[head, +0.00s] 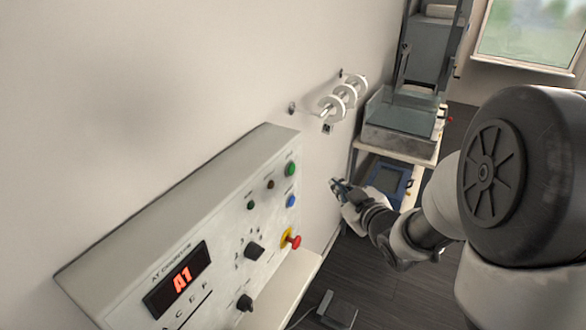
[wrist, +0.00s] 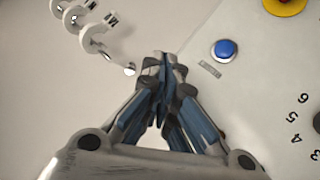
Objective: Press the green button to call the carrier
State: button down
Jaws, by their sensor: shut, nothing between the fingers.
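The green button (head: 291,169) is at the upper right end of the sloped grey control panel (head: 215,190), above the blue button (head: 291,201). My gripper (head: 335,184) is to the right of the green button in the head view, apart from the panel. In the wrist view my gripper (wrist: 166,62) is shut and empty, its fingertips touching, over the panel's edge. The blue button (wrist: 224,50) shows to the right of the fingertips there. The green button does not show in the wrist view; the fingers may hide it.
A cart (head: 400,140) stands farther back.

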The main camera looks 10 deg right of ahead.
aim_at(291, 169)
jog(key=w+a+b, duration=0.1)
jog(key=w+a, duration=0.4)
jog(key=a, duration=0.2)
jog(key=shift+w+a, duration=0.1)
dwell(1.5)
jog(key=shift+w+a+b, duration=0.2)
jog(key=shift+a+b, duration=0.05)
jog(key=shift+b, duration=0.2)
